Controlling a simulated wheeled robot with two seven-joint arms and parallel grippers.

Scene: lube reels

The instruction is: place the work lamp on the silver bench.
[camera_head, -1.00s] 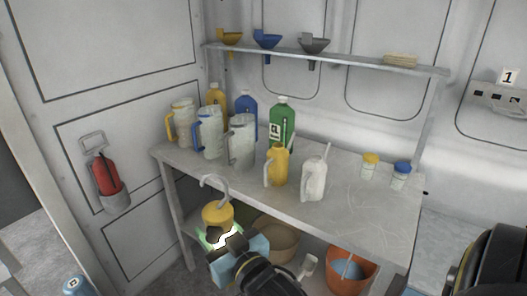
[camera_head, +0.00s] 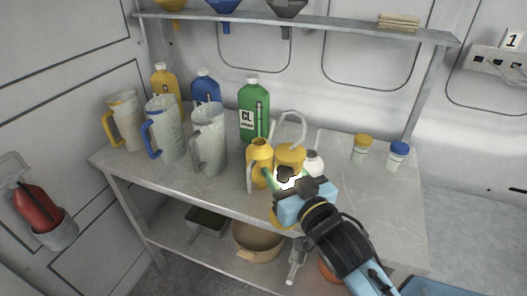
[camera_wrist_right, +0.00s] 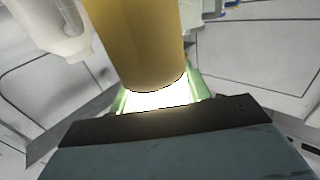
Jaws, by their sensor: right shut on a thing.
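The work lamp (camera_head: 289,157) has a yellow cap, a grey hook on top and a glowing lower part. In the right wrist view the lamp's yellow body (camera_wrist_right: 140,40) rises from the bright glow between the fingers (camera_wrist_right: 158,100). The silver bench (camera_head: 375,205) lies behind and below the lamp; whether the lamp touches it I cannot tell. My left gripper is not in view.
On the bench stand a yellow oil can (camera_head: 258,163), a mostly hidden white can (camera_head: 314,162), several jugs, a green bottle (camera_head: 253,112) and two small jars (camera_head: 362,150). A shelf (camera_head: 330,28) runs above the back.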

